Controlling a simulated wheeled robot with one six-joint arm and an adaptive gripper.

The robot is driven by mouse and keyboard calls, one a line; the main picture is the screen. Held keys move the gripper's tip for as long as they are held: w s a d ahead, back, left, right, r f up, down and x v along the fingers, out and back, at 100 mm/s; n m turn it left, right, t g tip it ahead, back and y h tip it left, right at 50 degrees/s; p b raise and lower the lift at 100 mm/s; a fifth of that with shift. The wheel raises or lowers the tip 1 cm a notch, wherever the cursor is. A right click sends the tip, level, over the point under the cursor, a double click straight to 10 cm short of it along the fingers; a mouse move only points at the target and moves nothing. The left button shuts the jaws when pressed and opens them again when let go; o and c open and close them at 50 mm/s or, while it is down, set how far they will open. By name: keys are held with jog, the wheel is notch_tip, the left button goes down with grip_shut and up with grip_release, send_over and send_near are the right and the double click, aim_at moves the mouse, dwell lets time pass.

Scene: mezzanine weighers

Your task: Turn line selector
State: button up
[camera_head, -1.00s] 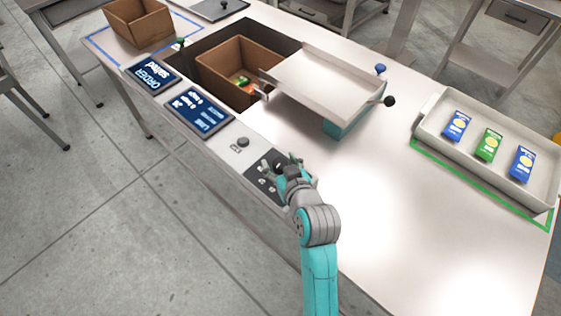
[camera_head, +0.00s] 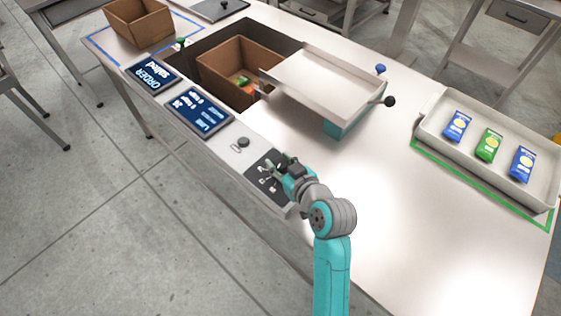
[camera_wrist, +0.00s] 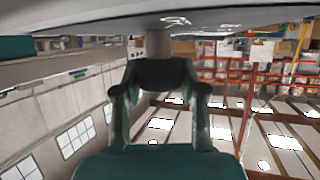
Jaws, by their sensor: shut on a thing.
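The line selector is a dark panel (camera_head: 259,183) with small white marks, set in the front edge of the bench. My gripper (camera_head: 279,168) is at the panel, and it hides most of the knob in the head view. In the wrist view a grey round knob (camera_wrist: 158,44) stands out from the panel's dark face (camera_wrist: 215,18). My gripper's fingers (camera_wrist: 160,72) are shut on the knob. Which mark the knob points at cannot be told.
A small round button (camera_head: 243,143) and two blue screens (camera_head: 200,112) lie along the bench edge. A tilting tray (camera_head: 325,78) stands behind, beside an open cardboard box (camera_head: 225,55). A white tray (camera_head: 440,125) of packets is at right. The bench top between is clear.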

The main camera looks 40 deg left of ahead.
jog(key=n+g+y, duration=0.1)
jog(key=n+g, duration=0.3)
jog(key=g, duration=0.1)
jog(key=shift+w, duration=0.1)
jog(key=shift+n+g, duration=2)
jog(key=shift+g, duration=0.1)
jog(key=shift+h, duration=0.4)
jog(key=o, duration=1.2)
jog(key=shift+c, duration=0.2)
jog(key=shift+d, duration=0.1)
jog(key=v, duration=1.1)
jog(key=shift+w+d, duration=0.2)
jog(key=shift+d, duration=0.2)
